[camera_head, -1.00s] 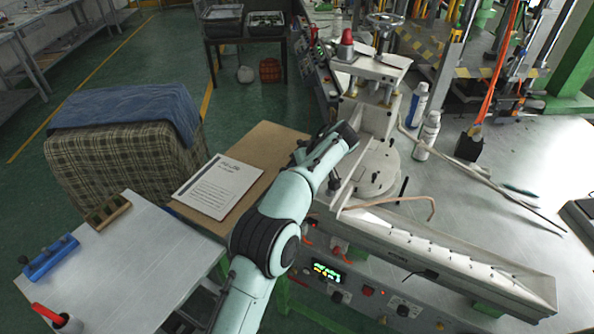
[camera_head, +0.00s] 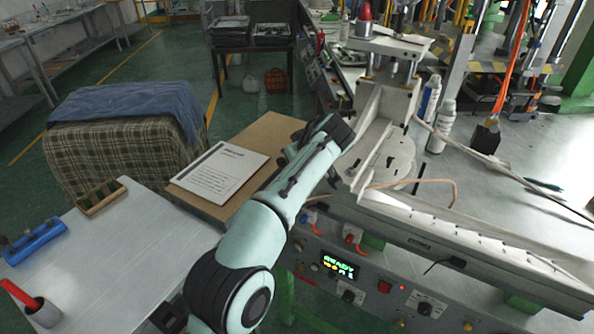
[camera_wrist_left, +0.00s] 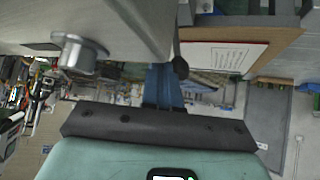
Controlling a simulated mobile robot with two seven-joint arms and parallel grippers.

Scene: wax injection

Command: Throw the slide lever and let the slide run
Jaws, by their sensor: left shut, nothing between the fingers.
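The wax injection machine has a pale slide trough (camera_head: 440,221) running to the lower right and a white upright frame (camera_head: 377,108) beside my arm. My left gripper (camera_head: 338,131) is at the frame's left side, its fingertips largely hidden in the head view. In the left wrist view the gripper (camera_wrist_left: 163,92) is shut and empty. A black ball knob on a thin rod (camera_wrist_left: 180,67) hangs just beyond it, apparently apart from the fingers; I cannot tell for sure that it is the slide lever. My right gripper is not in view.
A control panel with a lit green display (camera_head: 339,266) faces front, below the trough. White bottles (camera_head: 441,126) stand behind it. A printed sheet (camera_head: 219,171) lies on a brown board (camera_head: 262,143) left of my arm. A grey table (camera_head: 112,247) stands at the lower left.

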